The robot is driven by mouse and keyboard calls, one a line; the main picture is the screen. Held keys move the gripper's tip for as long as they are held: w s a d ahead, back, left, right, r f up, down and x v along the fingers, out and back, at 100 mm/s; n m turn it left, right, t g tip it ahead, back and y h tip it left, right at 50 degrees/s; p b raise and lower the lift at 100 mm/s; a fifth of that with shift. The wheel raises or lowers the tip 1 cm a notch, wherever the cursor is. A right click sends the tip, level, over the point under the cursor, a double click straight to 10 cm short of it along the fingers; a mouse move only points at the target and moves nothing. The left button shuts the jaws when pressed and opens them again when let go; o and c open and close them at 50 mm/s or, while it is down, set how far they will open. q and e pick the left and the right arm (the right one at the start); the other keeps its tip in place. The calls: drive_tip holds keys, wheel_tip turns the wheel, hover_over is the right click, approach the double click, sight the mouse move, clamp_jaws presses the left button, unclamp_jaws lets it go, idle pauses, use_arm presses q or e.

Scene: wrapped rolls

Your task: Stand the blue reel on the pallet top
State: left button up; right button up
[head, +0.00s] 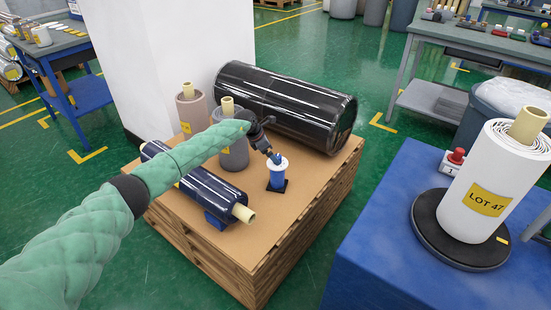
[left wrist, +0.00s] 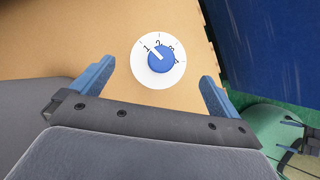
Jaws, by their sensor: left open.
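A small upright blue piece (head: 277,180) with a white disc on top stands on a black square on the pallet top (head: 232,220). In the left wrist view its white disc (left wrist: 139,72) bears numbers, with a blue knob in the middle. A dark blue wrapped roll (head: 195,187) with a cream core lies on its side at the pallet's left front. I cannot tell which of the two is the blue reel. My left gripper (head: 268,154) is open and empty just above the small piece, whose disc shows ahead of its spread fingers (left wrist: 152,82). My right gripper is out of view.
A large black roll (head: 285,100) lies along the pallet's back. A brown roll (head: 191,112) and a grey roll (head: 233,152) stand at its left. A blue table (head: 375,240) with a white roll (head: 485,185) is at right. The pallet's front right is bare.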

use_arm(q)
drive_tip(key=v, duration=0.5)
drive_tip(key=shift+s+a+r, duration=0.15)
drive_tip(key=shift+a+r, duration=0.05)
drive_tip(key=shift+r, duration=0.15)
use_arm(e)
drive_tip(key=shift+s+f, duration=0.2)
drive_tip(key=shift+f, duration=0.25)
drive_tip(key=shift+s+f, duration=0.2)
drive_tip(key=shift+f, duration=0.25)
